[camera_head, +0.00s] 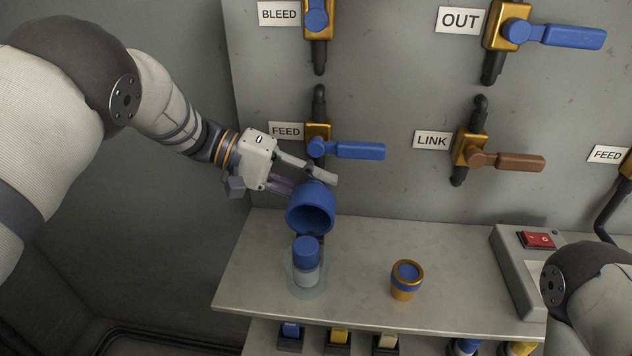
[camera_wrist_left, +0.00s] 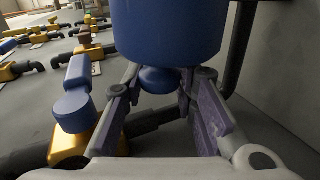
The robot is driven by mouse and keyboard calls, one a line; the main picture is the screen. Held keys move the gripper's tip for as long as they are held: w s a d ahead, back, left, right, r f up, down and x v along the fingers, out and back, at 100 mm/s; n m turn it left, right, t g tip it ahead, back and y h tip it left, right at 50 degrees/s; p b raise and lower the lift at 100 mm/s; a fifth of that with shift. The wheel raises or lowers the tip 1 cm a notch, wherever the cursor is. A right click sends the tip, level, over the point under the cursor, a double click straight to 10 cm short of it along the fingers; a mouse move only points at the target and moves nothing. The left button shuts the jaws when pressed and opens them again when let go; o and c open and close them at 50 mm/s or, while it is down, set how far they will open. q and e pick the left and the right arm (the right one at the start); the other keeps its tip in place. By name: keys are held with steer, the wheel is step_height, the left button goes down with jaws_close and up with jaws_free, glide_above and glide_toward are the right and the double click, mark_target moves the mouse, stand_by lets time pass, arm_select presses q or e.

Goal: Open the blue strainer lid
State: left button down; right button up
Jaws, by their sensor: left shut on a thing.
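The blue strainer lid (camera_head: 311,208) is a deep blue cup, swung up and tilted so its open mouth faces the front. It stands above and behind the strainer's clear base (camera_head: 306,282), where a blue-topped insert (camera_head: 306,250) is exposed. My left gripper (camera_head: 312,179) is at the lid's upper end, shut on its knob. In the left wrist view the lid (camera_wrist_left: 168,30) fills the top, and its round knob (camera_wrist_left: 158,80) sits between the fingers. The hinge behind the insert is mostly hidden. My right gripper is not in view; only part of that arm shows at lower right.
A gold cup with a blue top (camera_head: 406,279) stands right of the strainer on the grey shelf (camera_head: 350,246). The FEED valve's blue handle (camera_head: 358,150) is close above my left fingers. A box with a red switch (camera_head: 537,240) is at the right.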

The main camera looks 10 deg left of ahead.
arm_select(q)
steer(key=c, duration=1.3)
jaws_free()
steer(key=v, duration=1.2)
